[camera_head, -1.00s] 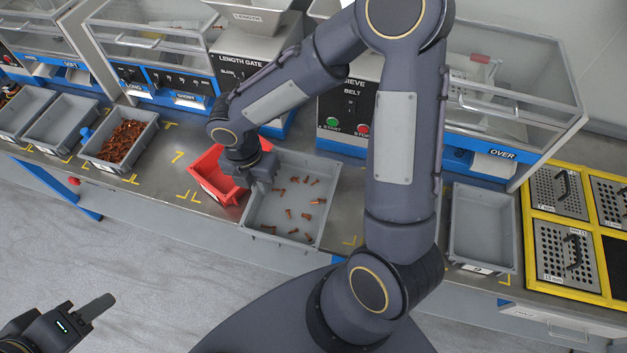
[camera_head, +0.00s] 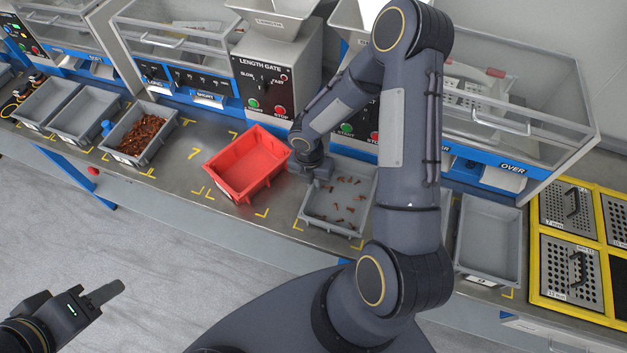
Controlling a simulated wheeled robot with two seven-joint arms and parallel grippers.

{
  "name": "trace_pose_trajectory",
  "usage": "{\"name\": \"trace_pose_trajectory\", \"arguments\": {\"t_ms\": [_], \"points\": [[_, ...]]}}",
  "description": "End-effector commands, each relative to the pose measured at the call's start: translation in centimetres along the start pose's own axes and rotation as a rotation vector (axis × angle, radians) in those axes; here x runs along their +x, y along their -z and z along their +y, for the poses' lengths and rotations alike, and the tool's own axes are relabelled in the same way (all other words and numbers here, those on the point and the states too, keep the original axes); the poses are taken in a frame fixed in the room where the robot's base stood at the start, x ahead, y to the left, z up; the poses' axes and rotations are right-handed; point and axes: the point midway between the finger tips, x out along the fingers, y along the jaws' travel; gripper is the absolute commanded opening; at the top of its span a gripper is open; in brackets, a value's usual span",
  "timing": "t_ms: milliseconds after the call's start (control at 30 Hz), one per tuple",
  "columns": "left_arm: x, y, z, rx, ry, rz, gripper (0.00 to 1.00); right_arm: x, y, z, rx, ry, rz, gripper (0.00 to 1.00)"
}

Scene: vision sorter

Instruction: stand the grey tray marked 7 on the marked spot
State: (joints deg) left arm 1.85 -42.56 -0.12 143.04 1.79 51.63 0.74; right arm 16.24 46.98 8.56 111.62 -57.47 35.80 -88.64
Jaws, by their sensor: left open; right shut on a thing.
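A grey tray (camera_head: 312,220) holding several small orange-brown screws is at the middle of the bench, right of the red tray. My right gripper (camera_head: 320,172) is shut on its back left rim. The tray looks level and low, at or just above the bench, with yellow corner marks (camera_head: 356,244) by its front edge; contact is unclear. No number on it is readable. A painted yellow 7 (camera_head: 194,154) lies on bare bench left of the red tray. My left gripper (camera_head: 105,293) is open and empty over the floor at lower left.
The empty red tray (camera_head: 247,168) stands close to the left of the held tray. A grey tray of brown parts (camera_head: 140,135) and empty grey trays stand farther left. Another empty grey tray (camera_head: 488,240) stands right, beside yellow-framed sieve plates (camera_head: 570,265). Machines line the back.

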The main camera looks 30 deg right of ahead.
Motion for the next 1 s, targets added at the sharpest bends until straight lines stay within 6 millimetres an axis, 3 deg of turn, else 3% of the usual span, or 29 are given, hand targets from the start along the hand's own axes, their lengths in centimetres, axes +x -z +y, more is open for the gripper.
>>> {"name": "trace_pose_trajectory", "arguments": {"t_ms": [400, 433, 600, 867, 1000], "points": [[0.3, -0.1, -0.1, 0.000, 0.000, 0.000, 0.42, 0.8, 0.0, 0.1, 0.001, 0.000, -0.001, 0.00], [0.2, -0.1, -0.1, 0.000, 0.000, 0.000, 0.42, 0.7, 0.0, 0.1, 0.001, 0.000, -0.001, 0.12], [0.1, -0.1, -0.1, 0.000, 0.000, 0.000, 0.42, 0.7, 0.0, 0.1, 0.001, 0.000, -0.001, 0.31], [0.0, 0.0, 0.0, 0.000, 0.000, 0.000, 0.42, 0.5, 0.0, 0.1, 0.001, 0.000, -0.001, 0.31], [-0.1, 0.0, 0.0, 0.000, 0.000, 0.000, 0.42, -0.5, -0.1, 0.1, 0.001, -0.003, -0.003, 0.31]]}}
